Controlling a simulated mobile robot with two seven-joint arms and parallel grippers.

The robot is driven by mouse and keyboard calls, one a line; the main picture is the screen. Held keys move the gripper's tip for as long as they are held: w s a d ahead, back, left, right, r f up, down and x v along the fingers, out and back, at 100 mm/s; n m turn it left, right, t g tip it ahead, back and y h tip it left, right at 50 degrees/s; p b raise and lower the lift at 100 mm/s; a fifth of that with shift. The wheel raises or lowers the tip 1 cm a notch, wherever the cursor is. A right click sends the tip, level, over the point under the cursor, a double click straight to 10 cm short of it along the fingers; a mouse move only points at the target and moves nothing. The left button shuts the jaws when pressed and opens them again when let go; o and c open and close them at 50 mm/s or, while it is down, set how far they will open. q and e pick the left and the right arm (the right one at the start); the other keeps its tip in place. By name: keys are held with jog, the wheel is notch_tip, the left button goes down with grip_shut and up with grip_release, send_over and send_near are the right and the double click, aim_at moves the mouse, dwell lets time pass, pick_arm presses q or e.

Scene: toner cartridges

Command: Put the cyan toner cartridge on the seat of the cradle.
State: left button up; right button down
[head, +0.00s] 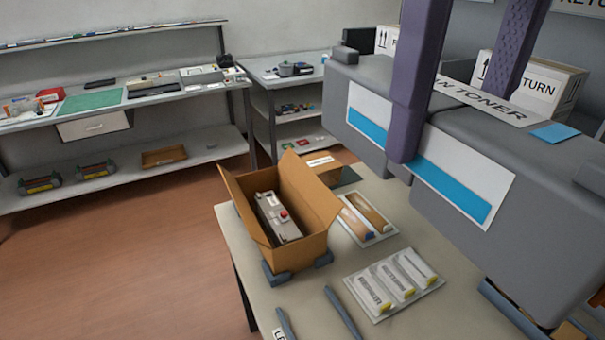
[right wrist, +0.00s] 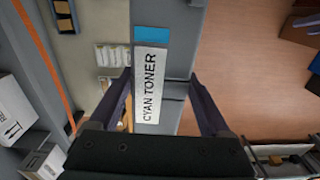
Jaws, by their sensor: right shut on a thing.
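The cyan toner cartridge (head: 470,150) is a large grey block with white-and-cyan labels, close to the camera at the right of the head view. In the right wrist view its "CYAN TONER" label (right wrist: 151,82) faces up. My right gripper (head: 445,115) is shut on it, one purple finger on each side; both fingers also show in the right wrist view (right wrist: 161,90). The cartridge is held up above the table. I cannot pick out the cradle for sure; the cartridge hides the table's right part.
On the table (head: 235,222) an open cardboard box (head: 295,250) with a grey device stands between blue-grey blocks. Trays of small packs (head: 385,305) and two blue-grey bars (head: 342,310) lie nearby. White RETURN cartons (head: 535,88) stand behind the cartridge. Shelving (head: 200,150) is at the back left.

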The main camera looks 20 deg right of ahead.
jog(key=shift+n, duration=0.3)
jog(key=f+b, duration=1.1)
jog(key=f, duration=0.5)
jog(key=w+f+b, duration=0.1)
jog(key=f+b, duration=1)
jog(key=f, duration=0.5)
jog(key=w+d+f+b, duration=0.1)
jog(key=f+b, duration=1)
jog(key=f, duration=0.5)
jog(key=shift+d+f, duration=0.1)
jog(key=shift+f, duration=0.55)
jog(key=shift+f, duration=0.15)
grip_release()
notch_tip(320, 180, up, 12)
jog(key=p, duration=0.3)
